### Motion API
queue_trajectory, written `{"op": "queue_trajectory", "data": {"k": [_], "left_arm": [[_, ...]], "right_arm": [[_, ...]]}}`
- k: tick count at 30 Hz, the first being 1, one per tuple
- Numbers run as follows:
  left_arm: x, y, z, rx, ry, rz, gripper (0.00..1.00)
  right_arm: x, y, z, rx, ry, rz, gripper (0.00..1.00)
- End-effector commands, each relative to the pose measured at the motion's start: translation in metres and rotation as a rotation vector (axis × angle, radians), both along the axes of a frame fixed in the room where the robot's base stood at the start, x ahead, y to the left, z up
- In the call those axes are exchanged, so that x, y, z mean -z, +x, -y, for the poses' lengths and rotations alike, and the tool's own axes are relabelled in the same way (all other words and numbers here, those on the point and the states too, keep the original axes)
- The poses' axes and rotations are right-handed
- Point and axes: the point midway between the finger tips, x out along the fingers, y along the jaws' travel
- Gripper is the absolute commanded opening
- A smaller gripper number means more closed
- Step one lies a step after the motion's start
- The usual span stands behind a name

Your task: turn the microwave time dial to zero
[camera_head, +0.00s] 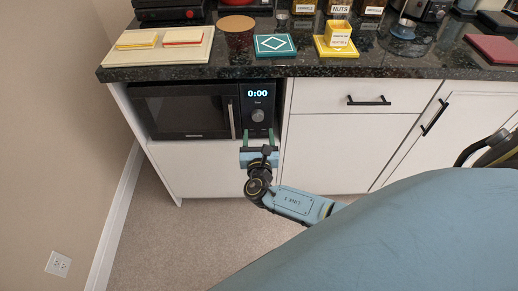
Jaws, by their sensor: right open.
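The black microwave (185,112) sits in an open niche under the counter. Its display (258,93) reads 0:00. The round grey time dial (258,115) is on the control panel at the microwave's right side, below the display. My right gripper (257,136) is just below the dial, its two greenish fingers apart and pointing up toward the panel. The fingers look open, with nothing between them; I cannot tell whether they touch the panel. My left gripper is not in view.
The dark stone counter (240,70) above holds cutting boards, coasters and jars. A white drawer with a black handle (369,101) and a cabinet door (450,130) are to the right. Carpeted floor (200,230) is clear at the lower left, beside a beige wall (50,130).

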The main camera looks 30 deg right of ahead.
Motion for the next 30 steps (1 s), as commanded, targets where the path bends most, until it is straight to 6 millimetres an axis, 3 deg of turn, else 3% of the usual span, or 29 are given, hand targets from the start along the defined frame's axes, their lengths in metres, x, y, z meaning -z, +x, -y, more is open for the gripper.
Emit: {"op": "queue_trajectory", "data": {"k": [6,12,30], "left_arm": [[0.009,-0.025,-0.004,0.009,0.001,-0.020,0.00],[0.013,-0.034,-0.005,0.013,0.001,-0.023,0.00],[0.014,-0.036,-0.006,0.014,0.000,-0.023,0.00]], "right_arm": [[-0.001,-0.039,-0.024,-0.001,0.003,-0.003,0.59],[0.000,-0.055,-0.034,-0.001,0.001,-0.002,0.59],[0.002,-0.058,-0.035,0.000,0.003,-0.004,0.59]]}}
